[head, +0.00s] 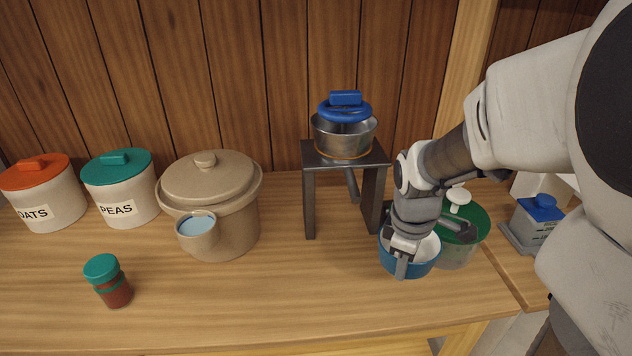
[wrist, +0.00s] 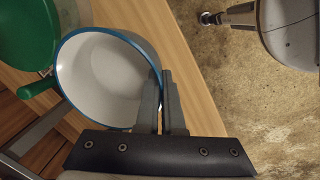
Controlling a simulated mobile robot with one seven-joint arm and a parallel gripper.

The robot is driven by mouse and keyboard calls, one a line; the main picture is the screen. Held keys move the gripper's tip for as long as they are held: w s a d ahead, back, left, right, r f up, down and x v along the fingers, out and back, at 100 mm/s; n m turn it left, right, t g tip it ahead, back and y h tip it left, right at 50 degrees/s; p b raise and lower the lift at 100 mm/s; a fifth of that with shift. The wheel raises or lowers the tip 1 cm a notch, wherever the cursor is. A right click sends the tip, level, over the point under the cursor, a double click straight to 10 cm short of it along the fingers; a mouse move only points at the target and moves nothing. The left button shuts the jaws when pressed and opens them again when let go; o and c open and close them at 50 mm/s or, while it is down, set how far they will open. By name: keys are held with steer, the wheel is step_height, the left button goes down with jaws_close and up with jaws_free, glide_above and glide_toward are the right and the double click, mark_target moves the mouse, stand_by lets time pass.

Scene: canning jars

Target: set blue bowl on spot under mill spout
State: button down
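The blue bowl (head: 408,264), with a white inside, is at the right of the wooden table in the head view. It also shows in the wrist view (wrist: 105,82). My gripper (head: 401,266) is at the bowl's near side. In the wrist view its two fingers (wrist: 161,103) are close together with the bowl's rim between them, one inside and one outside. The mill (head: 343,133) has a metal hopper and blue top on a dark stand. Its spout (head: 352,185) slants down, left of the bowl. No marked spot shows beneath it. Whether the bowl touches the table cannot be told.
A green-lidded container (head: 466,235) stands close behind and right of the bowl. A tan crock (head: 225,215) with a small cup (head: 198,235) stands left of the mill. A small red jar (head: 113,286) is at the front left. The table's front middle is clear.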

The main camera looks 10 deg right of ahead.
steer(key=b, duration=0.3)
glide_above(344, 290)
steer(key=f, duration=0.6)
steer(key=shift+s+a+f, duration=0.1)
steer(key=shift+s+f, duration=0.15)
steer(key=shift+f, duration=0.05)
steer(key=shift+w+a+f, duration=0.1)
steer(key=shift+f, duration=0.05)
steer(key=shift+f+b, duration=0.4)
steer(key=shift+f, duration=1.5)
steer(key=shift+f, duration=0.2)
steer(key=c, duration=1.1)
jaws_free()
steer(key=shift+o, duration=0.2)
steer(key=shift+r, duration=0.1)
